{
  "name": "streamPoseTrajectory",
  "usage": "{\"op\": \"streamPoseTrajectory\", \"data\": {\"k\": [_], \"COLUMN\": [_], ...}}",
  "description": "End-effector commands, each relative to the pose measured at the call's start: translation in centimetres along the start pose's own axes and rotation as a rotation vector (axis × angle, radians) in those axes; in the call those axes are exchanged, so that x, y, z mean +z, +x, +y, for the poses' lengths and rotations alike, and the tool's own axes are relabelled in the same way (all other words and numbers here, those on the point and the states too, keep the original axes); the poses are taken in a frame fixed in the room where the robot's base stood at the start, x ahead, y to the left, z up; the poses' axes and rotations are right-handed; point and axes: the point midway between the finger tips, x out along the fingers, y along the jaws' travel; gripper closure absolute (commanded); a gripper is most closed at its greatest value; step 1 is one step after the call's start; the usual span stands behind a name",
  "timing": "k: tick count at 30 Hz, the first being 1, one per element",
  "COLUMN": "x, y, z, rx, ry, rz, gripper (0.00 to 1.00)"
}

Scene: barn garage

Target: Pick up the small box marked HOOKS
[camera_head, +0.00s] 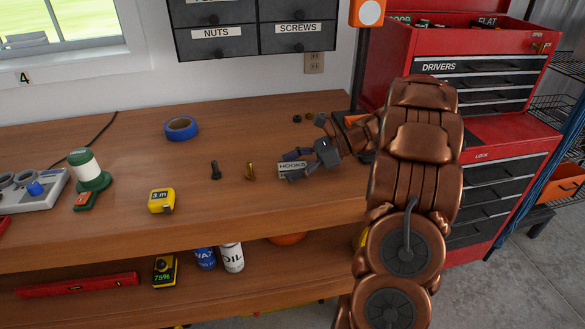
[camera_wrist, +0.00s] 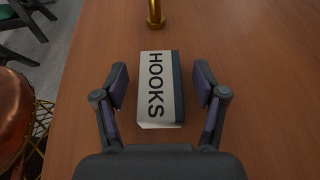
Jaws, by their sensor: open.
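The small box marked HOOKS (camera_wrist: 159,90) lies flat on the wooden workbench, with a white top and a dark strip along one side. In the head view the HOOKS box (camera_head: 292,166) is partly hidden by my gripper (camera_head: 295,170). In the wrist view my gripper (camera_wrist: 160,85) is open, with one finger on each side of the box. A gap shows between each finger and the box. I cannot tell how far the fingertips are above the bench.
A brass bolt (camera_head: 251,171) and a dark bolt (camera_head: 214,170) stand left of the box. Blue tape (camera_head: 181,128) and a yellow tape measure (camera_head: 161,200) are farther left. A red tool chest (camera_head: 480,75) stands on the right. Bare bench (camera_head: 250,215) lies in front.

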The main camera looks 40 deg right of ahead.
Motion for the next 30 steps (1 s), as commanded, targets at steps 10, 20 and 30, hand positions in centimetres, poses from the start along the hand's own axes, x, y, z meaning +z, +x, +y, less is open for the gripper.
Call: {"op": "streamPoseTrajectory", "data": {"k": [10, 20, 30], "x": [-0.02, -0.02, 0.0], "y": [-0.02, -0.02, -0.03], "z": [-0.01, 0.0, 0.0], "rx": [0.0, 0.0, 0.0], "ry": [0.0, 0.0, 0.0], "rz": [0.001, 0.001, 0.001], "gripper": [0.47, 0.81, 0.95]}}
